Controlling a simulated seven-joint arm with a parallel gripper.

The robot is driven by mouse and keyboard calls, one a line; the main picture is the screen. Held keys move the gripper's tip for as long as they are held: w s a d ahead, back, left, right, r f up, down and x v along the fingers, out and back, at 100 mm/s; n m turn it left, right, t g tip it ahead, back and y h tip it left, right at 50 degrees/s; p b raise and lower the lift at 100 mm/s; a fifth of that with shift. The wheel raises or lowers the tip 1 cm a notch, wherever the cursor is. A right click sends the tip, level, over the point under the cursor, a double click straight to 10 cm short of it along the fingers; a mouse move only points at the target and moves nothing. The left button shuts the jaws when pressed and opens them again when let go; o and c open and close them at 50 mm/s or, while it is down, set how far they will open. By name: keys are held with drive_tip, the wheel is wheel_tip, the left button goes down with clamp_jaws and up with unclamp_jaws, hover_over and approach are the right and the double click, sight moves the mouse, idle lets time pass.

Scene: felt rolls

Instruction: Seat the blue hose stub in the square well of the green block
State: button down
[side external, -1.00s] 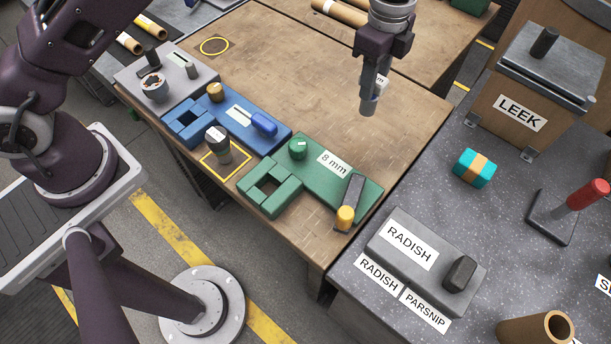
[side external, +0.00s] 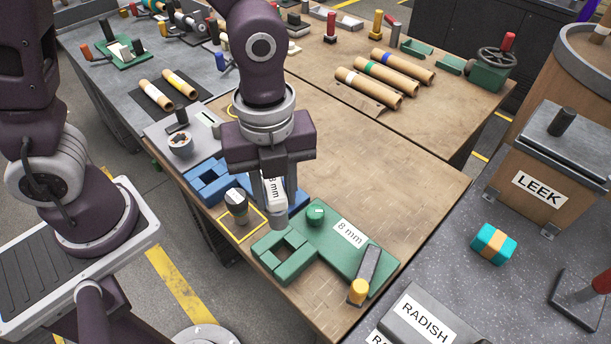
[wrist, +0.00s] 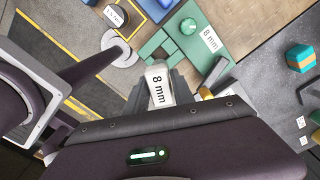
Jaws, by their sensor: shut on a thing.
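My gripper (side external: 273,203) is shut on a pale grey hose stub (side external: 277,214) with a white "8 mm" label; I see no clear blue on it. The stub hangs about upright, lower end free. In the wrist view the stub (wrist: 158,84) sits between the fingers. The green block (side external: 333,262) has a square well at its left end, a green knob and an "8 mm" label. The stub's lower end appears just behind the well in the side view, apparently above the block; the height is unclear. The green block (wrist: 152,46) also shows beyond the stub in the wrist view.
A blue block (side external: 208,184) with its own square well lies left, partly hidden by my gripper. A dark-topped stub (side external: 236,207) stands in a yellow square outline beside the green block. A yellow-knobbed lever (side external: 358,291) stands at the green block's right end.

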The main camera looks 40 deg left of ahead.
sight(279, 222)
drive_tip(key=shift+f, duration=2.55)
drive_tip(key=shift+f, duration=1.7)
drive_tip(key=shift+f, duration=2)
drive_tip(key=c, duration=1)
unclamp_jaws()
drive_tip(key=shift+w+r, duration=0.1)
